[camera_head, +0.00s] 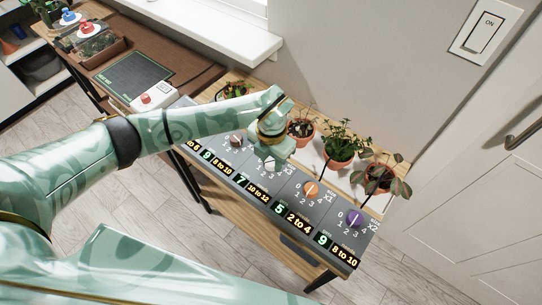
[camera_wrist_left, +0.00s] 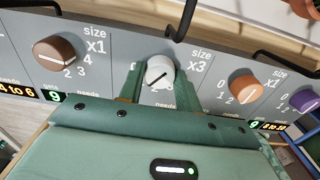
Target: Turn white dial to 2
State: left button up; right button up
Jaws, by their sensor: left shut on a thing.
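The white dial (camera_wrist_left: 159,72) sits on a grey panel between the two fingers of my left gripper (camera_wrist_left: 160,84) in the left wrist view. The fingers are shut on its sides. A dark pointer line on its face slants toward the lower left in that view. The fingers hide most of the numbers around it, so I cannot tell which number it points to. "size x3" is printed beside it. In the head view my left gripper (camera_head: 271,155) reaches down over the white dial (camera_head: 270,165), which is partly covered. My right gripper is not in view.
A brown dial (camera_wrist_left: 60,53) and an orange dial (camera_wrist_left: 244,86) flank the white one, with a purple dial (camera_head: 355,218) further right. Potted plants (camera_head: 341,147) stand behind the panel (camera_head: 333,231). A light switch (camera_head: 487,32) is on the wall.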

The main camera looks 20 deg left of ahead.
aim_at(271, 161)
pick_arm(q)
jog(key=n+p, duration=0.2)
jog(key=shift+r+n+p, duration=0.25)
jog(key=shift+n+p, duration=0.05)
jog(key=shift+n, duration=0.1)
jog(key=shift+f+n+p, duration=0.15)
jog(key=shift+n+p, duration=1.2)
jog(key=shift+n, duration=0.65)
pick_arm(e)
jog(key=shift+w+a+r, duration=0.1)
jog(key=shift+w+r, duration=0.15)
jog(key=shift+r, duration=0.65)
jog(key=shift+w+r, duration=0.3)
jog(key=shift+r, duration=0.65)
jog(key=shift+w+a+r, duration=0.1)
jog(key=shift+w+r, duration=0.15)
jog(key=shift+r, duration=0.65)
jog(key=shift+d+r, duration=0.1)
pick_arm(q)
jog(key=shift+w, duration=0.1)
jog(key=o, duration=1)
notch_tip(271, 161, up, 16)
jog(key=p, duration=0.4)
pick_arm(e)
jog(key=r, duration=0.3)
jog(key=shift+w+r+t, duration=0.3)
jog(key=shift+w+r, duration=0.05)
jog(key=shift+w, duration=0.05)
